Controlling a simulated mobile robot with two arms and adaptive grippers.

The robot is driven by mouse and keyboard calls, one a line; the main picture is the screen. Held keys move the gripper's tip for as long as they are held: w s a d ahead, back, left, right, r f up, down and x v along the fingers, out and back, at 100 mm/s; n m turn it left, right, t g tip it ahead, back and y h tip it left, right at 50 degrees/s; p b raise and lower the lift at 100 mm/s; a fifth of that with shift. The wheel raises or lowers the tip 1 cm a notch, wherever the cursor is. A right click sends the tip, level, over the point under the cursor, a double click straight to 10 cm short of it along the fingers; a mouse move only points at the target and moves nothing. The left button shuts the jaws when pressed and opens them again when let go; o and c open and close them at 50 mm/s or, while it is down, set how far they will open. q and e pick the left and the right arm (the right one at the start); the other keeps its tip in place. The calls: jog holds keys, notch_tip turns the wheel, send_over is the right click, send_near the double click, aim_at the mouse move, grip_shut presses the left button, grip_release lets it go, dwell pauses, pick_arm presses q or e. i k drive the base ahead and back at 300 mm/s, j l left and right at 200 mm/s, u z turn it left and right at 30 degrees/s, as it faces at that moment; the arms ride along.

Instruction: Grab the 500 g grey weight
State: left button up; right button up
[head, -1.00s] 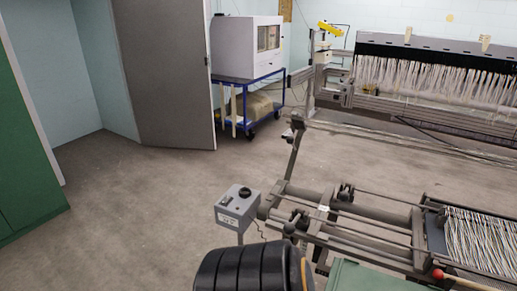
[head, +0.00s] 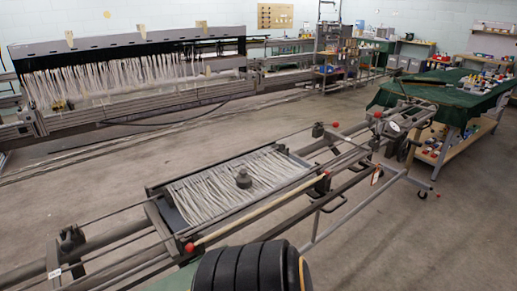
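A small dark grey weight (head: 243,179) with a narrower top sits upright on the white threads (head: 205,200) of the near loom frame, close to the middle of the picture. Its mass marking is too small to read, so I cannot confirm that it is the 500 g one. Neither of my grippers shows in the head view, and nothing touches the weight.
A long rail with red ends (head: 255,213) runs along the near side of the threads. The large loom (head: 130,75) stands behind at left. A green-covered table (head: 440,92) with small items is at right. Open floor (head: 390,245) lies at front right.

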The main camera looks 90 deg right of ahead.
aim_at(243, 180)
jog(key=l+z, duration=0.1)
jog(key=z, duration=2.15)
